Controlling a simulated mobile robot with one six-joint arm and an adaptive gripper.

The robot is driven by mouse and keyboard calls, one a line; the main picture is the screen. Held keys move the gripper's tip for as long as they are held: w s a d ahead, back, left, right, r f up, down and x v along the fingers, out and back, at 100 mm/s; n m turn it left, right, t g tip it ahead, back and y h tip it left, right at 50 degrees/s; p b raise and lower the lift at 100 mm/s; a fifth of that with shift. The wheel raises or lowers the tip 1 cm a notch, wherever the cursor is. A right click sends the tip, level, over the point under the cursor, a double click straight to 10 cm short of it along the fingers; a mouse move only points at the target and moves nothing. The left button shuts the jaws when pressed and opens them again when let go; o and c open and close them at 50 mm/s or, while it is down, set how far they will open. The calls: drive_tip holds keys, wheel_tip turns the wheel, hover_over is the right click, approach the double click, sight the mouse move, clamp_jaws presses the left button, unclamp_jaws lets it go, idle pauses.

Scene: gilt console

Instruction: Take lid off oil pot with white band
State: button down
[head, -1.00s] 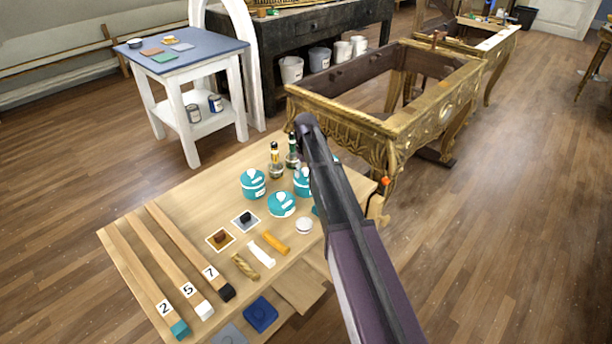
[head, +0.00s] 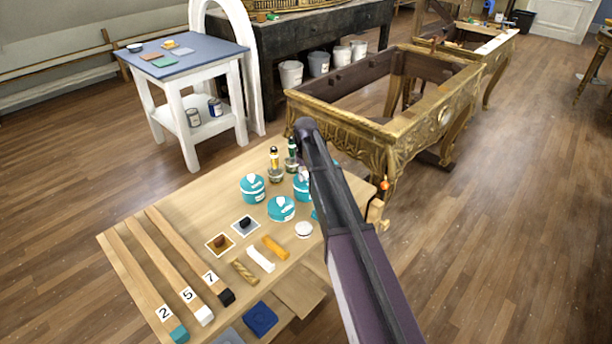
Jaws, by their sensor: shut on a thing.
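Several teal pots with white markings stand on the light wood table. One is at the left (head: 252,188), one nearer the front (head: 281,209), and one at the right (head: 301,188) is partly covered by my dark arm. Another teal piece (head: 315,214) shows only as a sliver beside the arm. I cannot tell for sure which pot has the white band in the task, or whether any lid is raised. My gripper is hidden behind my arm, so its jaws and anything in them do not show.
Two small bottles (head: 274,163) stand behind the pots. The gilt console frame (head: 345,125) stands close behind.

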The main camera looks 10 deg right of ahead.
sight(305, 174)
drive_tip(key=shift+r+p, duration=1.5)
drive_tip(key=shift+r, duration=0.1)
drive_tip(key=s+a+r+p, duration=0.1)
drive_tip(key=s, duration=1.5)
drive_tip(key=shift+r, duration=0.25)
